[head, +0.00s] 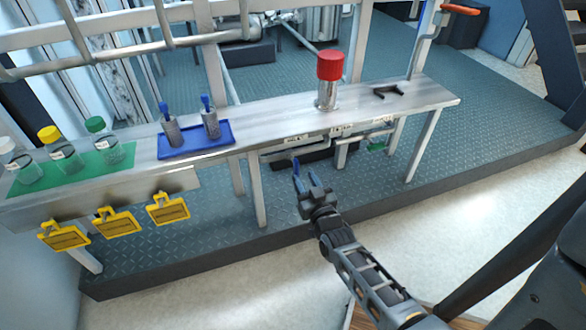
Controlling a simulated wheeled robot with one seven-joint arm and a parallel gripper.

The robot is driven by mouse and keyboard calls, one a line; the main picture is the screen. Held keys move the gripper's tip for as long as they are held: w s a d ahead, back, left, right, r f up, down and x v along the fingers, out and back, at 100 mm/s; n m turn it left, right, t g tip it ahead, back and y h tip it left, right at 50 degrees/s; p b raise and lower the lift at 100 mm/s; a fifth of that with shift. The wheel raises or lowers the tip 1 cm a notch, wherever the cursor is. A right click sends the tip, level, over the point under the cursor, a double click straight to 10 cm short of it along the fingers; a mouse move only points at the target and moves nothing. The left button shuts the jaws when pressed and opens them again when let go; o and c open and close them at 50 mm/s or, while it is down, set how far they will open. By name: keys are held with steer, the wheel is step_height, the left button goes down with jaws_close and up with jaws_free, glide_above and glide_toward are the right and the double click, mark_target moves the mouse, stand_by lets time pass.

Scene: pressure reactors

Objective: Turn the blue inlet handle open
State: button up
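A narrow blue piece (298,178) shows below the bench front, at the left side of my gripper (306,172). It may be the blue inlet handle, but I cannot tell it surely from a gripper finger. Thin metal pipes (296,146) run under the bench edge just above it. My gripper points up and away toward these pipes. Its fingertips are small and overlap the blue piece, so I cannot tell whether they are apart or touching it.
The metal bench (270,128) carries a red-capped cylinder (330,66), a black bracket (388,91), a blue tray (222,140) and a green mat (118,160) with bottles. Yellow tags (168,208) hang at front left. Bench legs (424,146) flank the open space underneath.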

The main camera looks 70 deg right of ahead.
mark_target(298, 167)
steer(key=b+x, duration=0.1)
steer(key=x, duration=0.6)
steer(key=shift+w+d, duration=0.15)
steer(key=shift+w, duration=0.05)
jaws_close()
